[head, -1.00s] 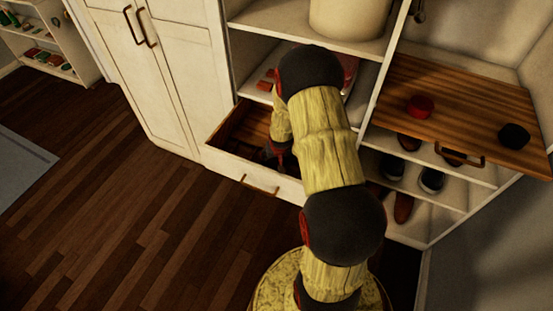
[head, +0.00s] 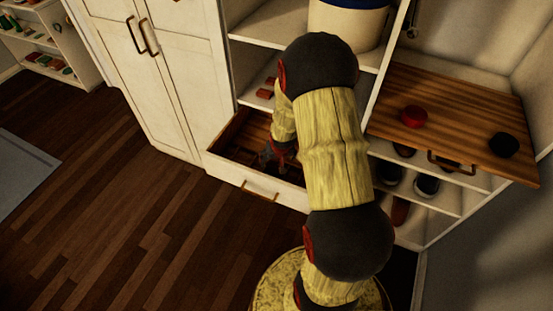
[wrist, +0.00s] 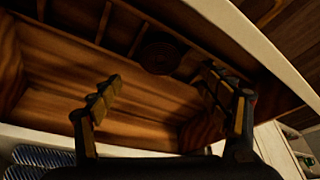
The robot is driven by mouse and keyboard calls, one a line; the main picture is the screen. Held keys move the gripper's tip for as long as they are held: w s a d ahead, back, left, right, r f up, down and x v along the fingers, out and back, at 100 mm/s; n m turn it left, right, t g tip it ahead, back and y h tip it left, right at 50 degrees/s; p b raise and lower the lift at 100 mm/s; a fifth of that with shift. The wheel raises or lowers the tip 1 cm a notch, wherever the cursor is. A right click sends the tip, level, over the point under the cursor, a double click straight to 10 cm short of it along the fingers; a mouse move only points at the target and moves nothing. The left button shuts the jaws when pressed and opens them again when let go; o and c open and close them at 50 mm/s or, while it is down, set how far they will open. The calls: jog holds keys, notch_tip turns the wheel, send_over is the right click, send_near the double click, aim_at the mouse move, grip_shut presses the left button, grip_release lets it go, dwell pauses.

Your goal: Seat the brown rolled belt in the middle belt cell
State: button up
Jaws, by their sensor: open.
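The brown rolled belt (wrist: 160,56) shows in the wrist view as a dark round coil among the thin wooden dividers of the open drawer. It appears to lie in one of the small cells; whether it is fully down or which cell is the middle one I cannot tell. My gripper (wrist: 160,82) is open, its two fingers apart, with the coil beyond and between the fingertips and not gripped. In the head view my gripper (head: 275,157) is low in the drawer (head: 245,179), and my arm hides part of the drawer and the belt.
A pull-out wooden board (head: 452,112) at right holds a red roll (head: 414,117) and a black roll (head: 503,145). Shoes (head: 427,185) stand on shelves below it.

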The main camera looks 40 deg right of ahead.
jog(key=s+a+r+n, duration=0.1)
jog(key=a+r, duration=0.5)
jog(key=r, duration=0.3)
jog(key=s+a+r+n+t, duration=0.1)
jog(key=a+r, duration=0.4)
jog(key=r, duration=0.4)
jog(key=s+a+r+n, duration=0.1)
jog(key=a+r, duration=0.5)
jog(key=r, duration=0.3)
jog(key=s+a+r+n+y, duration=0.1)
jog(key=s+a+r+n, duration=0.1)
jog(key=s+a+r, duration=0.3)
jog(key=s+a+r+n+t+y, duration=0.1)
jog(key=s+a+r, duration=0.4)
jog(key=s, duration=0.5)
jog(key=shift+a+n+p, duration=0.35)
jog(key=shift+a+n, duration=0.05)
jog(key=shift+a, duration=0.6)
